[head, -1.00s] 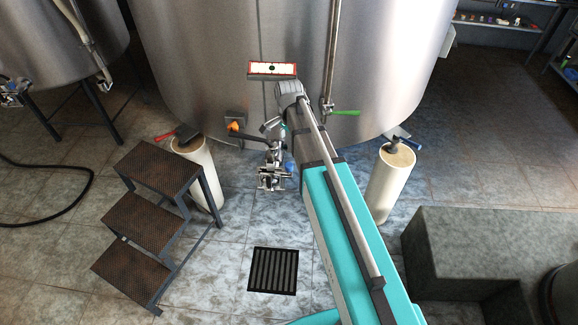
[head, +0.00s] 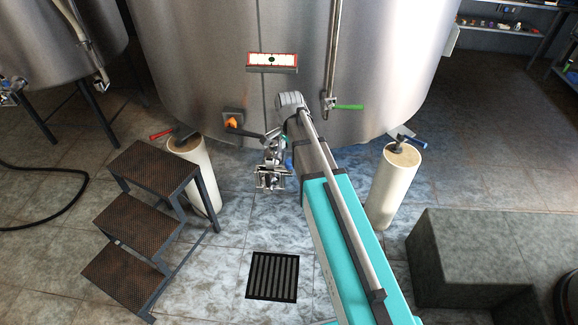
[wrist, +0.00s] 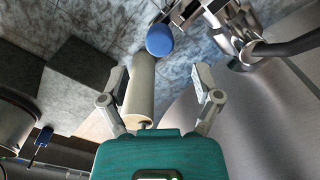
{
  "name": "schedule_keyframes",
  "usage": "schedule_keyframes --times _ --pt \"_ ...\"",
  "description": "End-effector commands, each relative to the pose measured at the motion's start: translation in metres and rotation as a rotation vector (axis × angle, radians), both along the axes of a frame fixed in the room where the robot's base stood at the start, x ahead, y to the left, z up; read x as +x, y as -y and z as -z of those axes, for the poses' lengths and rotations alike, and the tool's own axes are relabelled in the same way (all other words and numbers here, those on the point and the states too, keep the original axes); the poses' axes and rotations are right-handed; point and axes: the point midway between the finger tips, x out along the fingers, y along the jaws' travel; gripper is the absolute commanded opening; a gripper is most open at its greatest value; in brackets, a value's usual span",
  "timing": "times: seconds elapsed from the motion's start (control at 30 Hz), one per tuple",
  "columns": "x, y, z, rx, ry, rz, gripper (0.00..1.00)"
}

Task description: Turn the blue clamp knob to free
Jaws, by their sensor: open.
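The blue clamp knob (wrist: 160,40) is a round blue cap in the wrist view, ahead of my gripper (wrist: 158,80) and between the lines of its two fingers. My gripper is open and empty, with a visible gap to the knob. In the head view a small part of the knob (head: 289,164) shows beside the metal valve fittings (head: 271,176) under the tank. My arm hides my gripper in the head view.
Pale cylindrical posts stand left (head: 196,175) and right (head: 393,185). Steps (head: 155,168) are at the left, a dark block (head: 470,250) at the right. A floor drain (head: 272,277) lies in front.

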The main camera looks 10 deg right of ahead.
Motion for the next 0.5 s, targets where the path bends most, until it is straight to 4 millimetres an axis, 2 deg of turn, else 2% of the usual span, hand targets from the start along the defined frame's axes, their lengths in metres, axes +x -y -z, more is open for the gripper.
schedule_keyframes --times 0.03,0.5 --pt "0.0 0.0 0.008 0.0 0.0 0.0 0.82" --pt "0.0 0.001 0.043 0.0 0.0 0.001 0.82"
